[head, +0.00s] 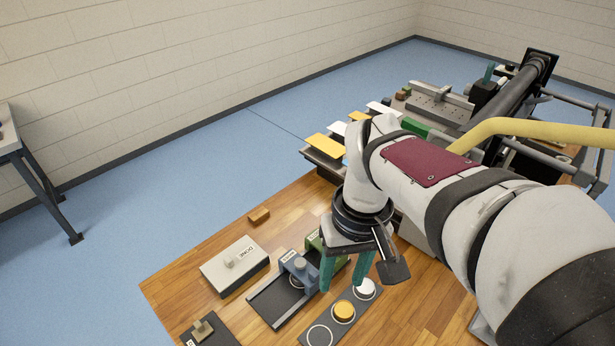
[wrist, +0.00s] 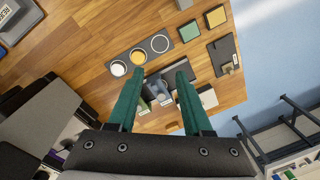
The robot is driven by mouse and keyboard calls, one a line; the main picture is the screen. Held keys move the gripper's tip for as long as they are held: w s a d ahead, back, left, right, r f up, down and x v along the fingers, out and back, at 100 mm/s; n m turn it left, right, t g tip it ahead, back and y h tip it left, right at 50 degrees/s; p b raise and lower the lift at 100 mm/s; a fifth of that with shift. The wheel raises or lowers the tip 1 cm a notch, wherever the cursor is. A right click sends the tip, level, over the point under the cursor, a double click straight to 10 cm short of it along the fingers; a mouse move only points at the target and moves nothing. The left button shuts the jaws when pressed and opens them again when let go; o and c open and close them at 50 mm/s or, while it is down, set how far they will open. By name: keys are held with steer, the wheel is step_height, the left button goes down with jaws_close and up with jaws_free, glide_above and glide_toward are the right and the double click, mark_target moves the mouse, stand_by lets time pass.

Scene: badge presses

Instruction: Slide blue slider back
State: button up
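The blue slider (head: 299,266) is an arched block with a knob on top. It stands on a dark base plate (head: 270,303), toward the plate's far end, with part of a white ring showing beside it. In the wrist view the blue slider (wrist: 153,84) appears between my fingers, partly hard to make out. My gripper (head: 341,286) has two teal fingers, apart and with nothing between them. It hangs to the right of the blue slider in the head view, apparently above the table. The wrist view also shows the open gripper (wrist: 160,74).
A similar green block (head: 316,243) stands behind the blue slider. A dark strip (head: 331,325) holds a yellow disc (head: 343,311), a white disc (head: 365,287) and an empty ring. A white box marked DONE (head: 235,262) is left. A wooden block (head: 259,215) lies behind it.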

mark_target(313, 273)
steer(key=w+a+f+n, duration=0.1)
steer(key=w+a+n, duration=0.15)
steer(key=w, duration=0.35)
steer(key=w+a+f+n, duration=0.1)
steer(key=w+f+n, duration=0.1)
steer(key=w+n, duration=0.3)
steer(key=shift+m+h, duration=0.35)
steer(key=shift+h, duration=0.05)
steer(key=f, duration=0.5)
steer(key=w+f, duration=0.1)
steer(key=f, duration=0.9)
steer(key=shift+w+a+f, duration=0.1)
steer(key=shift+w+f, duration=0.1)
steer(key=shift+f, duration=0.1)
steer(key=shift+c, duration=0.2)
jaws_close()
